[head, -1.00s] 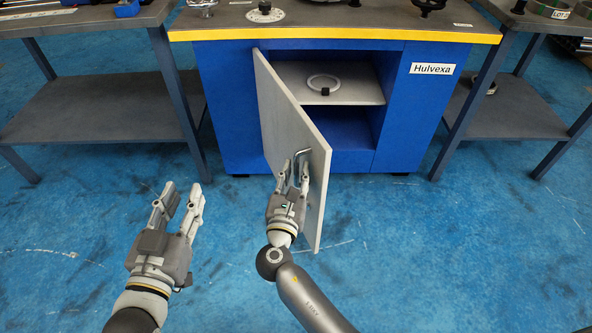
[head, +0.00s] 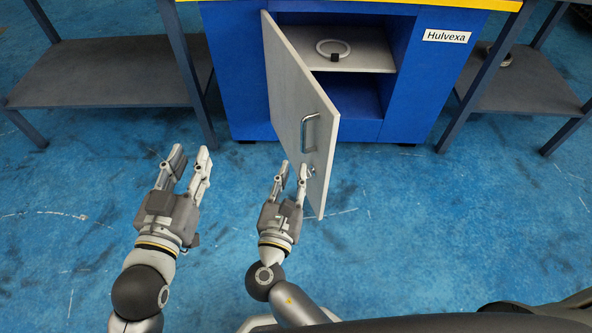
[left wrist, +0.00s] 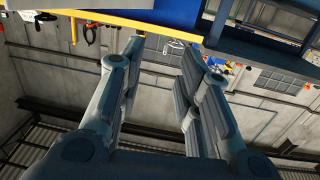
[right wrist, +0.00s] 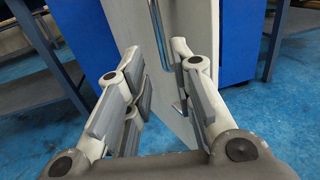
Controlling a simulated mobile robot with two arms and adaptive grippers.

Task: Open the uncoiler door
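The uncoiler door (head: 292,95) is a grey panel hinged at its left side on the blue cabinet (head: 237,85), and it stands wide open toward me. Its metal handle (head: 309,131) is on the face turned to the left-front. My right gripper (head: 292,170) is open and empty, just below and in front of the handle, apart from it. In the right wrist view the door (right wrist: 140,30) and the handle bar (right wrist: 160,35) show beyond the open fingers. My left gripper (head: 190,160) is open and empty over the floor, left of the door.
Inside the cabinet a shelf (head: 375,58) carries a pale ring (head: 333,47) with a small dark block. Grey side tables stand left (head: 100,75) and right (head: 525,85) of the cabinet. The blue floor before the cabinet is clear.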

